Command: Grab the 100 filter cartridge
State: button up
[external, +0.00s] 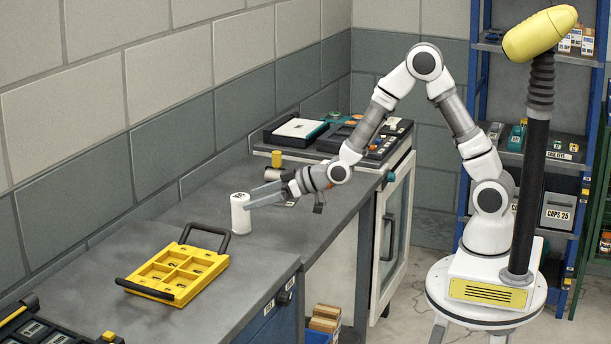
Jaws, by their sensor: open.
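A white upright cylinder (240,218), which looks like the filter cartridge, stands on the grey worktop near the wall. It has dark print on its top, too small to read. My gripper (259,196) reaches in from the right, low over the worktop, with its fingers pointing left at the cylinder. The gripper is open. The fingertips are at the cylinder's right side in this view; I cannot tell whether they touch it or lie around it.
A yellow compartment tray (212,262) with dark handles lies in front of the cylinder. A dark case (45,331) fills the near left corner. Bare worktop (185,215) lies left of the cylinder.

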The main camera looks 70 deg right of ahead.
aim_at(240, 201)
jog(key=shift+d+x, duration=0.2)
jog(key=shift+x, duration=1.15)
jog(key=shift+d+x, duration=0.15)
jog(key=shift+x, duration=1.15)
jog(key=c, duration=1.4)
jog(key=shift+c, duration=0.6)
